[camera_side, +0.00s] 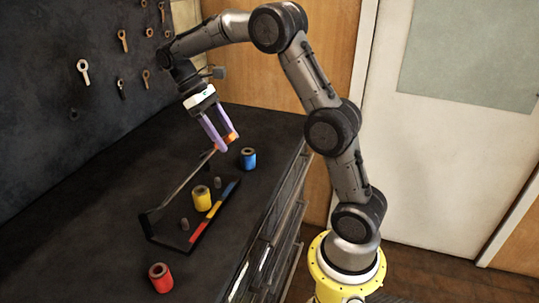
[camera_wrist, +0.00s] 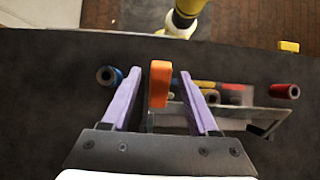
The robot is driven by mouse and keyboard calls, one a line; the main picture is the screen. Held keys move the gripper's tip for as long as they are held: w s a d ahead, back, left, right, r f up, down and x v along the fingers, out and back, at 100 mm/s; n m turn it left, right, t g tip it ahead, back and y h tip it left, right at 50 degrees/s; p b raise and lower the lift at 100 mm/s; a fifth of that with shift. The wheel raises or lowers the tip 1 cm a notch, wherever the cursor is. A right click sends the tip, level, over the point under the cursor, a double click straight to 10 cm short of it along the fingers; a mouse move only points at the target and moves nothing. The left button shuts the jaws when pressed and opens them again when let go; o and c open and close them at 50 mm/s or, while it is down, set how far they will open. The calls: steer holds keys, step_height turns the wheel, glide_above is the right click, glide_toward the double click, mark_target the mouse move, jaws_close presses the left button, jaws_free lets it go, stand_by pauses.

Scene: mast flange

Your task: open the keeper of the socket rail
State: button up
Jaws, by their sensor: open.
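The socket rail (camera_side: 168,243) is a dark tray on the bench with a blue, yellow and red strip along one side. Its keeper (camera_side: 180,184) is a thin dark bar along the tray's far side, with an orange grip (camera_side: 233,137) at its end. My gripper (camera_side: 227,143) is open, its two lilac fingers at the orange grip. In the wrist view the orange grip (camera_wrist: 159,84) lies between the open fingers (camera_wrist: 160,76), with gaps showing on both sides. A yellow socket (camera_side: 201,198) stands in the rail between two dark pegs.
A blue socket (camera_side: 248,158) stands on the bench just right of the orange grip. A red socket (camera_side: 160,277) stands near the rail's front end. Several wrenches hang on the dark wall panel (camera_side: 60,105). The bench top (camera_side: 60,240) left of the rail is clear.

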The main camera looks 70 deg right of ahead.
steer(key=shift+s+f+t, duration=1.75)
steer(key=shift+f+t, duration=1)
steer(key=shift+t, duration=0.35)
step_height(320, 180, up, 16)
steer(key=s+a, duration=0.1)
steer(key=a, duration=0.1)
steer(key=s+a+f+t, duration=0.2)
steer(key=s+a+f, duration=0.1)
steer(key=s, duration=0.4)
steer(key=s+a+f+t, duration=0.3)
steer(key=s+a+f, duration=0.1)
steer(key=s+a, duration=0.1)
steer(key=shift+s+a+n, duration=0.35)
steer(key=shift+s+n, duration=0.05)
steer(key=shift+s, duration=0.5)
